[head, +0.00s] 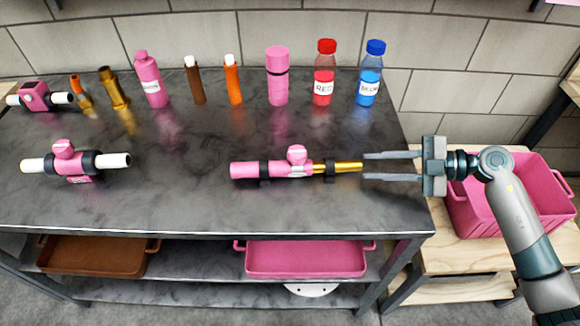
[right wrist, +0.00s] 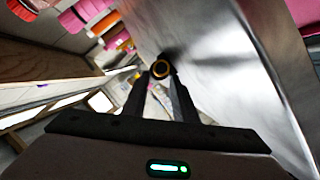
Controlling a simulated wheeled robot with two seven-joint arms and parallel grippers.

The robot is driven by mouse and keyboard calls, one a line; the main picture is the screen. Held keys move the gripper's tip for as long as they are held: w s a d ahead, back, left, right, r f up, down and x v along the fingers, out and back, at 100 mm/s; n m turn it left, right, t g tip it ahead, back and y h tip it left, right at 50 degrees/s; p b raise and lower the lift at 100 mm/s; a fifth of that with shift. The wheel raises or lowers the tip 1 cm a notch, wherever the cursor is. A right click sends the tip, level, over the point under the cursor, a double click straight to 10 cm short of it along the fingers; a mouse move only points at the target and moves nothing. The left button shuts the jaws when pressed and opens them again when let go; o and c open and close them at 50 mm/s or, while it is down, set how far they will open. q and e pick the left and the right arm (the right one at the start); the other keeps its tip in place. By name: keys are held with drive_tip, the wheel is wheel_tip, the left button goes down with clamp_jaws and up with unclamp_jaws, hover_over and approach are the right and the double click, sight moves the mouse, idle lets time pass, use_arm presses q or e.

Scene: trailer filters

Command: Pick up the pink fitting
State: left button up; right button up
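A pink fitting (head: 273,168) lies on the dark tabletop, with a round pink knob on top, dark collars and a pink cylinder at its left end. A thin brass tube (head: 345,167) sticks out of its right end. My right gripper (head: 365,166) is open, fingers pointing left, with its tips level with the tube's free end and one on either side. In the right wrist view, a dark round end with an orange ring (right wrist: 160,68) shows between the tips. Another pink fitting with white ends (head: 75,161) lies at the left. My left gripper is out of view.
Bottles and tubes stand along the back, including a red bottle (head: 323,75) and a blue bottle (head: 371,74). A small pink fitting (head: 36,96) lies back left. A pink crate (head: 470,220) is at right. Brown (head: 95,270) and pink (head: 305,272) trays sit on the shelf below.

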drive_tip(key=x, duration=0.3)
drive_tip(key=shift+w+a+f+p, duration=0.15)
drive_tip(key=shift+a+f+p, duration=0.05)
drive_tip(key=shift+a+p, duration=0.1)
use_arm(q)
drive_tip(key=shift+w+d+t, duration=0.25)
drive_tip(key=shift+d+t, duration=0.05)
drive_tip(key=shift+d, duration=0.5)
use_arm(e)
clamp_jaws()
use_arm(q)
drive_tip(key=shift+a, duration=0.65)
